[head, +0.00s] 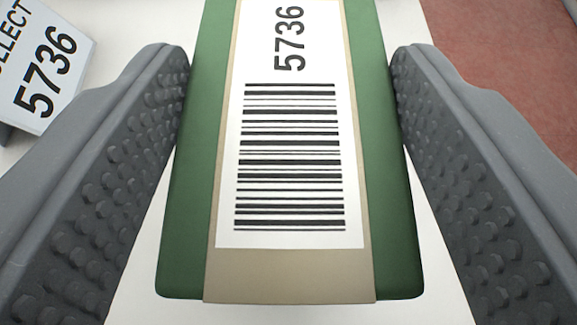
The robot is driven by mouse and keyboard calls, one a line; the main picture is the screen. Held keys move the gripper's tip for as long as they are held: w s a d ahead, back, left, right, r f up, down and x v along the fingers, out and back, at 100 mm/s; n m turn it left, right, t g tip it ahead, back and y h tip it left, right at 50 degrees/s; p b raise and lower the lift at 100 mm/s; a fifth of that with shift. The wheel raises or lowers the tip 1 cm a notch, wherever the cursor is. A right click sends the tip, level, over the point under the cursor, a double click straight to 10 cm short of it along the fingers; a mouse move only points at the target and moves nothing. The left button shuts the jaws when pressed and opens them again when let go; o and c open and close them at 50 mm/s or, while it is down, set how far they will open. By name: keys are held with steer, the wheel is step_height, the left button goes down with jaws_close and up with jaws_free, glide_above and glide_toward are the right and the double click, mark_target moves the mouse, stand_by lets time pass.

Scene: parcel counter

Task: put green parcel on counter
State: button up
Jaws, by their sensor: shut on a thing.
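The green parcel (185,225) fills the middle of the head view. It has a beige band and a white label with a barcode and the number 5736. Its far end runs out of the top of the picture. My gripper (292,75) is shut on the parcel, with one dark studded finger at its left side and one at its right side. A white surface, perhaps the counter (445,290), shows below and beside the parcel. I cannot tell whether the parcel touches it.
A white sign (45,65) reading "COLLECT 5736" stands tilted at the upper left, close to the left finger. A reddish-brown area (515,60), perhaps floor, lies beyond the white surface's edge at the upper right.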

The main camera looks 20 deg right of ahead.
steer(key=shift+f, duration=1.4)
steer(key=o, duration=1.1)
steer(key=shift+f, duration=0.1)
steer(key=v, duration=1.2)
steer(key=shift+a+r, duration=0.1)
steer(key=shift+r, duration=0.15)
